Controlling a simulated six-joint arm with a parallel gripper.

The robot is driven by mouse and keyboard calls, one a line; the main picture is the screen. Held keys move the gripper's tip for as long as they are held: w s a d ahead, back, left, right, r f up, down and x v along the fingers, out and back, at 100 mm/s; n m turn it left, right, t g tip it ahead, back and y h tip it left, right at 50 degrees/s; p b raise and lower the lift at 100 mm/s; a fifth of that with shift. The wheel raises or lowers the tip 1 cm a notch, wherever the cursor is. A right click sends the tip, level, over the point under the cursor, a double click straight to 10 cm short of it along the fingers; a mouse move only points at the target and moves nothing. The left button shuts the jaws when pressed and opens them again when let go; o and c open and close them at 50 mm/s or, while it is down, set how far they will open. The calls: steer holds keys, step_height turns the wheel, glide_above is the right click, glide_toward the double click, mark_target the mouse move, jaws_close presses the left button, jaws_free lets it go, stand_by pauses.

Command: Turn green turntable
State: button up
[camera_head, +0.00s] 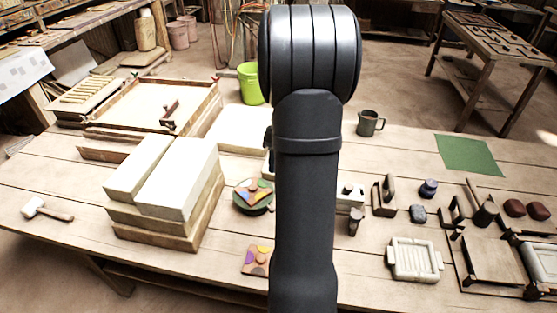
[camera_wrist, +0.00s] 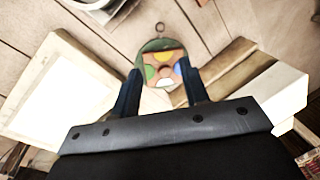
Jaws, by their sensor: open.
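The green turntable (camera_head: 254,210) stands on the table just left of my arm in the head view. A tile with coloured inlays (camera_head: 252,192) lies on top of it. In the wrist view the turntable (camera_wrist: 156,44) shows as a green rim around the tile (camera_wrist: 163,68), with a small ring beyond its far edge. My gripper (camera_wrist: 160,72) is open and empty. Its two fingers appear on either side of the turntable's near part in the wrist view; I cannot tell whether they touch it or how high they are. In the head view my arm hides the gripper.
White blocks on wooden boards (camera_head: 178,178) stand left of the turntable. Another inlaid tile (camera_head: 256,260) lies in front of it. A mallet (camera_head: 46,209) lies far left. A mug (camera_head: 370,122), a white tray (camera_head: 414,261) and several small tools are right of my arm.

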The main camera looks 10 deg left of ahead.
steer(key=shift+c, duration=0.2)
steer(key=shift+s+f, duration=0.1)
steer(key=shift+s, duration=0.05)
steer(key=c, duration=0.4)
steer(key=s+f+h, duration=0.1)
steer(key=s+f+n+h, duration=0.1)
steer(key=s, duration=0.1)
steer(key=s+f+n+g+h, duration=0.1)
steer(key=s+f+h, duration=0.1)
steer(key=shift+s, duration=0.2)
jaws_close()
steer(key=s+a+f+n+t+h, duration=0.1)
steer(key=s+a+f+n+t, duration=0.2)
steer(key=s+f+n+t, duration=0.1)
steer(key=s+a+f+n+t+h, duration=0.1)
steer(key=s+a+f+n+t, duration=0.2)
steer(key=s+f+n+t, duration=0.1)
steer(key=s+a+f+n+t+h, duration=0.2)
steer(key=s+n+t, duration=0.3)
steer(key=n+t, duration=0.3)
steer(key=shift+s+a+f+t, duration=0.2)
steer(key=shift+a+f+t, duration=0.15)
steer(key=shift+f, duration=0.1)
steer(key=shift+s+a+f+t, duration=0.25)
steer(key=shift+a+f, duration=0.1)
steer(key=shift+f, duration=0.1)
steer(key=x, duration=1.4)
steer(key=shift+a+f, duration=0.1)
